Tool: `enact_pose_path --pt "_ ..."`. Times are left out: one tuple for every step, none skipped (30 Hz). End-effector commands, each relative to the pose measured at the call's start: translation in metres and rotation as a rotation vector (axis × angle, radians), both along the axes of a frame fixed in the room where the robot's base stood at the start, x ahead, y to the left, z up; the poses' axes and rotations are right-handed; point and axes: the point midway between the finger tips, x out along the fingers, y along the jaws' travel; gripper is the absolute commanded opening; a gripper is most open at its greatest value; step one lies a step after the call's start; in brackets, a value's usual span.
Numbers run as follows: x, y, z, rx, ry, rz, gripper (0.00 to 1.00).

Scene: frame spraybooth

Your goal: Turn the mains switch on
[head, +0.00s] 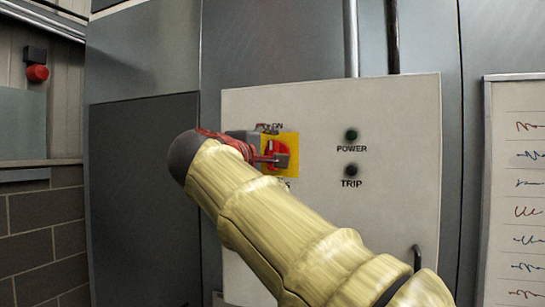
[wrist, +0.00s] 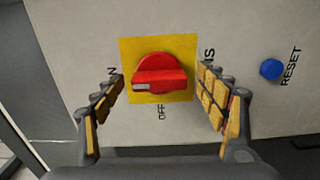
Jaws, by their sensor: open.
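The mains switch (wrist: 160,73) is a red rotary knob on a yellow square plate. In the wrist view its raised handle lies nearly level, with a pale mark at its left end, toward the partly hidden ON lettering. OFF is lettered below the plate. My gripper (wrist: 162,84) is open, with one padded finger left and one right of the knob; I cannot tell whether either touches it. In the head view my gripper (head: 262,150) is at the switch (head: 278,149) and partly hides it.
The pale cabinet (head: 395,220) carries a dark green POWER lamp (head: 351,135), a dark TRIP lamp (head: 351,170) and a handle (head: 417,259). A blue RESET button (wrist: 271,69) is right of the switch in the wrist view. A whiteboard (head: 515,190) hangs at right.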

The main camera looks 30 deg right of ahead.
Motion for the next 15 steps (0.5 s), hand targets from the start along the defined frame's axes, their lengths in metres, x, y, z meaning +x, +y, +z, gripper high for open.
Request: enact_pose_path --pt "-0.004 0.006 0.001 0.000 -0.001 0.004 0.73" --pt "-0.007 0.010 0.001 0.000 -0.001 0.005 0.73" --pt "-0.012 0.016 0.001 0.001 -0.002 0.005 0.73" --pt "-0.015 0.020 0.001 0.000 -0.002 0.006 0.73" --pt "-0.018 0.025 0.001 0.001 -0.002 0.006 0.73" --pt "-0.023 0.031 0.001 0.000 -0.001 0.007 0.73" --pt "-0.026 0.036 0.001 0.000 -0.001 0.007 0.73" --pt "-0.030 0.040 0.001 0.000 -0.001 0.007 0.73" --pt "-0.035 0.046 0.000 0.001 -0.001 0.006 0.73" --pt "-0.038 0.051 0.000 0.001 -0.001 0.007 0.73" --pt "-0.041 0.055 0.000 0.000 -0.001 0.006 0.73" --pt "-0.045 0.060 0.001 0.000 -0.001 0.006 0.73" --pt "-0.048 0.063 0.001 0.001 -0.002 0.006 0.73" --pt "-0.051 0.067 0.000 0.001 -0.002 0.005 0.73" --pt "-0.054 0.071 0.000 0.001 -0.001 0.006 0.73"
